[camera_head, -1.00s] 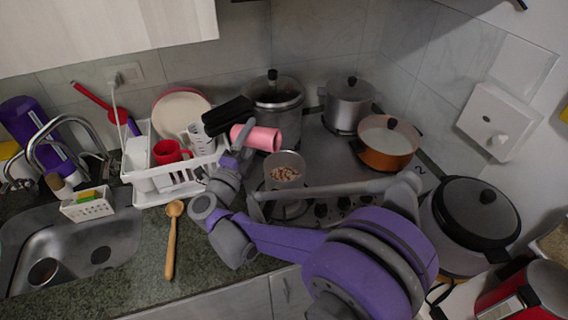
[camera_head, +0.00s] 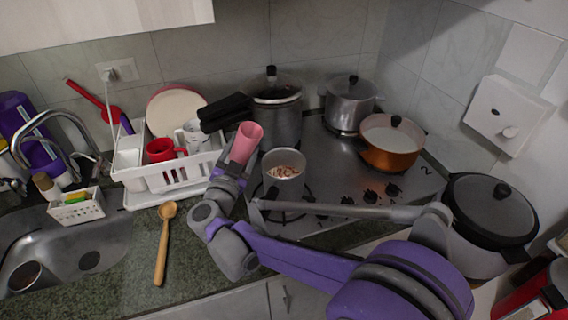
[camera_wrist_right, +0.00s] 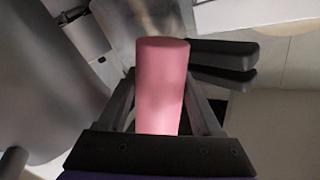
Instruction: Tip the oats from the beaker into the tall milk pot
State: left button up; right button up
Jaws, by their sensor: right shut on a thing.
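In the right wrist view the beaker (camera_wrist_right: 162,85) sits between the two fingers (camera_wrist_right: 162,105). Its inside cannot be made out. The tall grey milk pot (camera_head: 284,188) stands on the front left burner, just right of the beaker and apart from it. Oats (camera_head: 284,172) show inside the pot. My left gripper is not in view.
The white dish rack (camera_head: 165,178) with a red mug (camera_head: 163,150) is left of the beaker. A lidded pot (camera_head: 283,120) stands behind, with black handles (camera_head: 225,110) close by. An orange pan (camera_head: 390,155) is at right. A wooden spoon (camera_head: 163,245) lies on the counter.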

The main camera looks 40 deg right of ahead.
jog(key=shift+w+f+n+b, duration=0.15)
jog(key=shift+f+b, duration=0.1)
jog(key=shift+f, duration=0.25)
jog(key=shift+w+f+n+b, duration=0.1)
jog(key=shift+f+n+b, duration=0.1)
jog(key=shift+f, duration=0.3)
jog(key=shift+w+a+f+n, duration=0.1)
jog(key=shift+a+n, duration=0.05)
jog(key=shift+n, duration=0.1)
jog(key=shift+w+r+n, duration=0.1)
jog(key=shift+r+n, duration=0.3)
jog(key=shift+n, duration=0.1)
pick_arm(q)
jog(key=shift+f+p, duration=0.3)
jog(key=shift+p, duration=0.2)
pick_arm(e)
jog(key=shift+w+a+r+n+y, duration=0.15)
jog(key=shift+w+r+n+y, duration=0.1)
jog(key=shift+n, duration=0.4)
jog(key=shift+w+a+r+n+y, duration=0.15)
jog(key=shift+r+n, duration=0.1)
jog(key=shift+n, duration=0.4)
jog(key=shift+r+p, duration=1.6)
jog(key=shift+r, duration=0.95)
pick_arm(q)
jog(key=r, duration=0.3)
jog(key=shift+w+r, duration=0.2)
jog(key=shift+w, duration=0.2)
pick_arm(e)
jog(key=shift+f, duration=0.1)
